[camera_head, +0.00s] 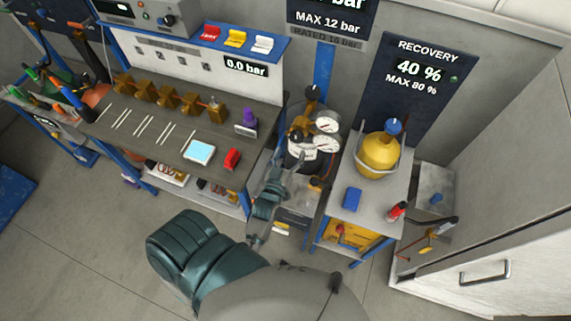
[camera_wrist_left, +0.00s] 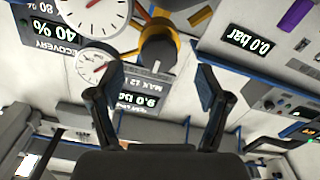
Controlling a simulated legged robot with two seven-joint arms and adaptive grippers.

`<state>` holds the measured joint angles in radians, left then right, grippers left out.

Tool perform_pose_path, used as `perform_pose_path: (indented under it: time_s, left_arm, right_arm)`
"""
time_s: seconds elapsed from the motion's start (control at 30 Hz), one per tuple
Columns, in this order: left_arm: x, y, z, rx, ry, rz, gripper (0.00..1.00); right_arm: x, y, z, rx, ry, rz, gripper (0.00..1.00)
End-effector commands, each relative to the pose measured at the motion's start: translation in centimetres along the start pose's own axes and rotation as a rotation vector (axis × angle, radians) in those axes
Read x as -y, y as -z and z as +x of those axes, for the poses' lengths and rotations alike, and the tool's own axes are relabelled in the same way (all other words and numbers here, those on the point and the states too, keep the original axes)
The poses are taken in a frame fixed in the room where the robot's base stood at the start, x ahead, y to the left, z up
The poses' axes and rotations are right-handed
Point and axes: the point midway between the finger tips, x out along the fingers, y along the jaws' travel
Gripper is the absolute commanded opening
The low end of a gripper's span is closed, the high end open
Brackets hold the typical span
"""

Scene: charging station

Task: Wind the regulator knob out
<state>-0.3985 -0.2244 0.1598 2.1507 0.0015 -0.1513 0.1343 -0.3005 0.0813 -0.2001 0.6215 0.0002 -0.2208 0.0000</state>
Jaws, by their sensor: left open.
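The regulator knob (camera_wrist_left: 158,50) is black and shows in the left wrist view on a brass-yellow body, ahead of my fingers and between their lines. Two round white gauges (camera_wrist_left: 95,15) sit beside it. In the head view the gauges (camera_head: 327,122) show on the dark cylinder's regulator, below a brass valve with a black top (camera_head: 312,92). My left gripper (camera_wrist_left: 159,76) is open, its fingers wide apart with nothing held. In the head view it reaches the front of the regulator and partly hides it; contact with the knob cannot be told. My right gripper is not in view.
A workbench (camera_head: 130,125) with brass fittings, a tablet (camera_head: 199,152) and a red item (camera_head: 232,159) stands left. A small table with a yellow cylinder (camera_head: 378,156) stands right. A grey cabinet (camera_head: 500,250) is at far right. Display panels (camera_head: 420,75) hang behind.

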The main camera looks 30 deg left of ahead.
Motion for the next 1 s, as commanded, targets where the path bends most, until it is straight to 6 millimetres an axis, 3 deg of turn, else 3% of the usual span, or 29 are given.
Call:
perform_pose_path:
  time_s: [0.1,0.3,1.0]
  left_arm:
    - [0.0,-0.1,-2.6,0.004,0.001,0.0,0.77]
    - [0.0,-0.2,-5.1,0.002,0.0,0.0,0.77]
    - [-0.2,-0.5,-5.5,0.024,-0.006,0.006,0.77]
  right_arm:
    - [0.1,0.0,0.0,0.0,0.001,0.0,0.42]
    - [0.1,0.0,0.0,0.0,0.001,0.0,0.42]
    - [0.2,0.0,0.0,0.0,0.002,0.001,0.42]
